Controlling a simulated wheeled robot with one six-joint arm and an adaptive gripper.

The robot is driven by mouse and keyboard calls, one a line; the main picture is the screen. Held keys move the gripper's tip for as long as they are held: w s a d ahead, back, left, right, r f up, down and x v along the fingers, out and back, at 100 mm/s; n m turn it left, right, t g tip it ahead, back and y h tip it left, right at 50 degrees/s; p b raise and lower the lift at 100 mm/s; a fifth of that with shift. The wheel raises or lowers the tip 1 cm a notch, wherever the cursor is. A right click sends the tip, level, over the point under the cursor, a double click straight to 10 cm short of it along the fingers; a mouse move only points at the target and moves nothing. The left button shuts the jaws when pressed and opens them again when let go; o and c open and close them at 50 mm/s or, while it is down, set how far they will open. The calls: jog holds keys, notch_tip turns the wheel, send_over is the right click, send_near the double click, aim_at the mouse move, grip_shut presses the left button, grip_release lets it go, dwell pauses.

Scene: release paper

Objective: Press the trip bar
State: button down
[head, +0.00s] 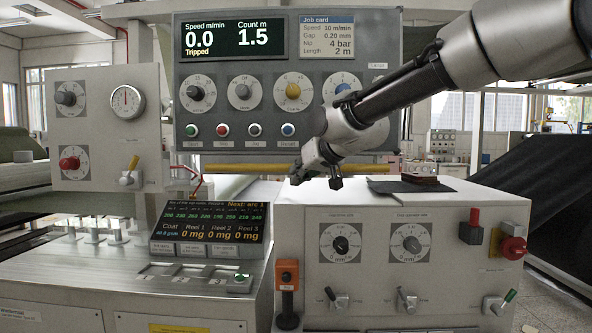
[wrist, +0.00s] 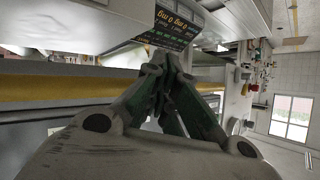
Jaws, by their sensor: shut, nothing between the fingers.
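The yellow trip bar (head: 250,168) runs horizontally below the main control panel in the head view. I cannot tell whether the gripper touches the bar. The display (head: 228,40) reads 0.0 m/min, count 1.5 m and "Tripped".
The main panel (head: 290,122) with dials and coloured buttons stands behind my arm. A white box with dials and levers (head: 375,275) is below right. A dark sheet with a red-brown block (head: 420,180) lies on it. A sloped screen (head: 212,215) is left of centre.

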jog(key=shift+s+a, duration=0.1)
jog(key=shift+s, duration=2.45)
jog(key=s+d+f+n+g+h, duration=0.1)
jog(key=s+d+f+g+h, duration=0.15)
jog(key=s+d+f, duration=0.45)
jog(key=s+d+f+g+h, duration=0.25)
jog(key=d+f, duration=0.35)
jog(key=d, duration=0.3)
jog(key=s+d+f+m+h, duration=0.2)
jog(key=s+d+m, duration=0.3)
jog(key=s+d, duration=1.4)
jog(key=shift+d+f+g, duration=0.4)
jog(key=shift+d+f, duration=0.05)
jog(key=shift+d, duration=0.25)
